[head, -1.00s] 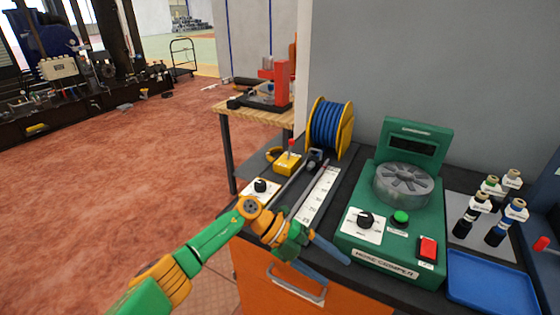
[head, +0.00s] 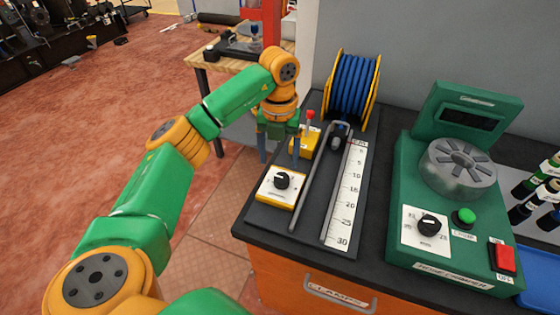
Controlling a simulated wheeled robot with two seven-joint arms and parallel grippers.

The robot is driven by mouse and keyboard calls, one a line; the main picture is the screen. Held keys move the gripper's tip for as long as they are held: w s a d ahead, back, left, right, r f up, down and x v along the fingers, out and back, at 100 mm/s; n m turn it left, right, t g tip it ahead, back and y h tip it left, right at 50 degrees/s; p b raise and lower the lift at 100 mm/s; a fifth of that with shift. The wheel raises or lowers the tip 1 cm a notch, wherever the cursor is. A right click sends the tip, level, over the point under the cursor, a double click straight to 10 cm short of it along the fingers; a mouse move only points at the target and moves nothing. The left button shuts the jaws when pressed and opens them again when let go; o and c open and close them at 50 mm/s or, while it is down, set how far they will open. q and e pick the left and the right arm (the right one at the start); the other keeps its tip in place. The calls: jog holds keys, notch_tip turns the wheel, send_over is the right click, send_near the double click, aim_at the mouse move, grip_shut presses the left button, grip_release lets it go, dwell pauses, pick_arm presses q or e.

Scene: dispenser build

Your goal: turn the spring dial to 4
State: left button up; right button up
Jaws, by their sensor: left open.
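A black dial knob (head: 282,180) sits on a small white plate with a yellow edge (head: 278,198) at the left front of the dark bench. Its markings are too small to read, so I cannot tell its setting. A second black knob (head: 429,224) is on the green hose crimper; neither knob carries a legible spring label. My left gripper (head: 279,148) is open and empty, fingers pointing down. In the picture it is just above the left dial and beside the yellow block, apart from the knob. My right gripper is not in view.
A yellow block with a red-tipped lever (head: 306,138) stands close to the left gripper. A blue hose reel (head: 352,84), a rail with a length scale (head: 346,195) and the green crimper (head: 455,180) fill the bench. A wooden table (head: 205,56) is behind.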

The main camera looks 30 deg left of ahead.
aim_at(282, 178)
pick_arm(q)
jog(key=f, duration=0.1)
jog(key=d+f, duration=0.1)
jog(key=f+p, duration=0.1)
jog(key=f, duration=0.1)
jog(key=shift+s+d, duration=0.35)
jog(key=shift+s, duration=0.05)
jog(key=shift+f, duration=0.45)
jog(key=shift+w+a+f, duration=0.15)
jog(key=shift+a+f, duration=0.1)
jog(key=shift+a, duration=0.1)
jog(key=shift+d, duration=0.15)
grip_shut()
jog(key=shift+r, duration=0.1)
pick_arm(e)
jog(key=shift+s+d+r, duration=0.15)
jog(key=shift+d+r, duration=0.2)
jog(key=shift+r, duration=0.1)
